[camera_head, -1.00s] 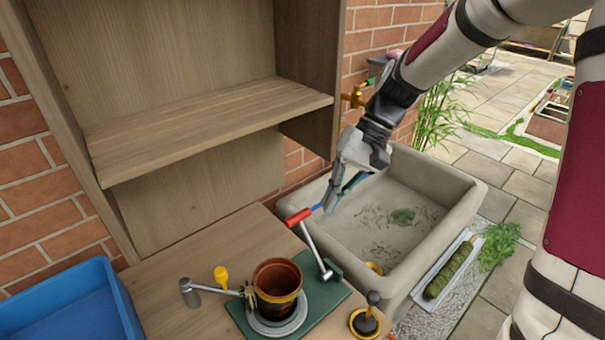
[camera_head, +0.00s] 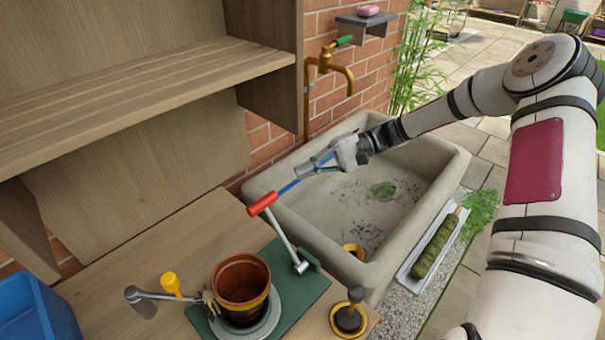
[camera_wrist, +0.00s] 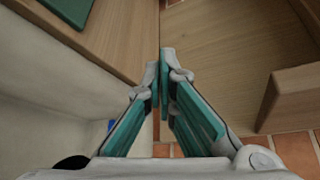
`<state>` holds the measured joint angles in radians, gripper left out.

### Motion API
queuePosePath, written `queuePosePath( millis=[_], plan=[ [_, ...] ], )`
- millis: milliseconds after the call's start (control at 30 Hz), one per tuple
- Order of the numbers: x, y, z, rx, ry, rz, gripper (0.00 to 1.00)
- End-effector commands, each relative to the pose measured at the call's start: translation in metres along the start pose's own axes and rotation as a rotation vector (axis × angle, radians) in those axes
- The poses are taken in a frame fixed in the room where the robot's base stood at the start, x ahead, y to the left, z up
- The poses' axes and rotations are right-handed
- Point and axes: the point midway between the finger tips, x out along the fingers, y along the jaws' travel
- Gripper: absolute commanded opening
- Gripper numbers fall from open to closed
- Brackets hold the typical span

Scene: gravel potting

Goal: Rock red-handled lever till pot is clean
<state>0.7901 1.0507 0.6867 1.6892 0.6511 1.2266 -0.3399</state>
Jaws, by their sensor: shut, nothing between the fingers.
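The lever's red handle (camera_head: 263,203) tops a slanted metal rod rising from a small green base (camera_head: 303,262) on the green board. A blue piece (camera_head: 289,186) shows between the red handle and my gripper; whether it belongs to the lever is unclear. The terracotta pot (camera_head: 240,280) stands upright on a round grey plate (camera_head: 262,333), with dark bands on its wall. A small brush-like head (camera_head: 209,303) sits at its left side. My gripper (camera_head: 299,171) is shut and empty, above the sink's left rim, up and right of the handle. The wrist view shows its fingers (camera_wrist: 160,66) together.
The stone sink (camera_head: 440,190) lies right of the wooden bench. A brass tap (camera_head: 340,75) is on the brick wall. A yellow-handled tool (camera_head: 171,283), a black knob on a brass ring (camera_head: 349,318) and a blue bin (camera_head: 38,310) are nearby. A shelf (camera_head: 140,85) hangs above.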

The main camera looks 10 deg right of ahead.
Motion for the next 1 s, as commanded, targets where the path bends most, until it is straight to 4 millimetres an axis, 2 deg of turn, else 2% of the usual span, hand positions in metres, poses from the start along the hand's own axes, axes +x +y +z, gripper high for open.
queuePosePath(
  millis=[433,500,700,1000],
  plan=[
    [0.087,0.001,0.002,0.001,-0.004,0.002,0.00],
    [0.077,0.000,0.015,0.002,0.002,0.002,0.00],
    [0.070,0.000,0.034,0.001,0.001,0.002,0.00],
    [0.069,0.001,0.038,0.000,0.000,0.003,0.00]
  ],
)
